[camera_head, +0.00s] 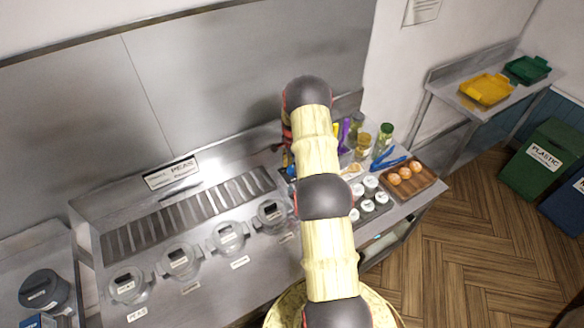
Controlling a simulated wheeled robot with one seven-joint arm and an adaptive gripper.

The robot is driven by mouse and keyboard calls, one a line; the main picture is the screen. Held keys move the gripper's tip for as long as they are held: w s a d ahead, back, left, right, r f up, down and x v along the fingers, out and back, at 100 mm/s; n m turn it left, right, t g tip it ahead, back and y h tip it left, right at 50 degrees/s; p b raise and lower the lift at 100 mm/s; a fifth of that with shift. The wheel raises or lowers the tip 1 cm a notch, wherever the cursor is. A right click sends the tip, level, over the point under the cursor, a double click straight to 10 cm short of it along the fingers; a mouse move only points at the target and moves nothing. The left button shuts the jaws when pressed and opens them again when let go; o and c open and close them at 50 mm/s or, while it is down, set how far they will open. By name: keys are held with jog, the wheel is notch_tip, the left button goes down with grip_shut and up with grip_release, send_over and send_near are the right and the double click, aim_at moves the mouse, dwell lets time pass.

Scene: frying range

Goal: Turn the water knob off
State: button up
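Several round silver knob-like pieces with dark handles or labels stand in a row along the front of the steel counter: one at far left (127,286), a second (180,262), a third (229,238) and a fourth (272,214) close to my arm. Small labels lie in front of them, mostly too small to read. I cannot tell which one is the water knob or how it is turned. My arm rises across the middle of the view, over the counter's right part. My gripper is largely hidden behind the arm; only small dark and red parts show near its far end (287,137).
A slatted grate (187,212) and a sign (171,173) lie behind the row. Bottles (383,140), white-lidded jars (370,184) and a wooden tray (422,177) with orange round items crowd the right end. A side table holds a yellow tray (487,90). Wooden floor at right is open.

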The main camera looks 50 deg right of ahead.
jog(key=shift+c, duration=1.2)
jog(key=c, duration=0.7)
jog(key=shift+c, duration=0.5)
